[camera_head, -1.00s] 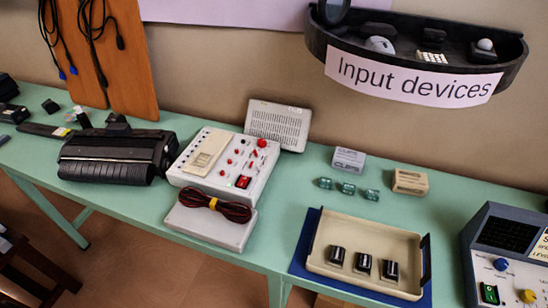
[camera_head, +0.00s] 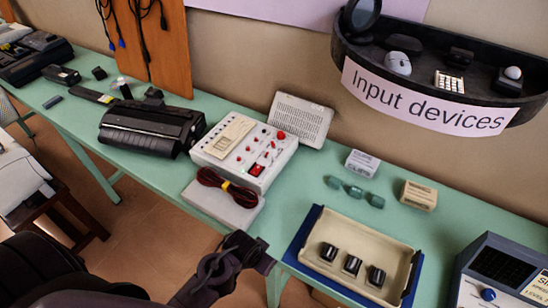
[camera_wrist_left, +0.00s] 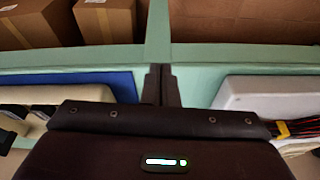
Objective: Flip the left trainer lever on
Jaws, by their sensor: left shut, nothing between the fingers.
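The trainer (camera_head: 245,148) is a white box with red knobs and small levers on its sloped top, on the green table in the head view. A red rocker switch (camera_head: 257,169) is on its front right part. The levers are too small to tell their positions. My left gripper (camera_head: 264,262) is at the table's front edge, right of and nearer than the trainer, apart from it. The wrist view shows its fingers (camera_wrist_left: 161,84) shut with nothing between them. My right gripper is out of view.
A pale box with a dark cable bundle (camera_head: 226,183) lies in front of the trainer. A cream tray (camera_head: 340,222) on a blue mat (camera_head: 303,228) stands to the right. A black device (camera_head: 150,128) is left. Table between trainer and tray is clear.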

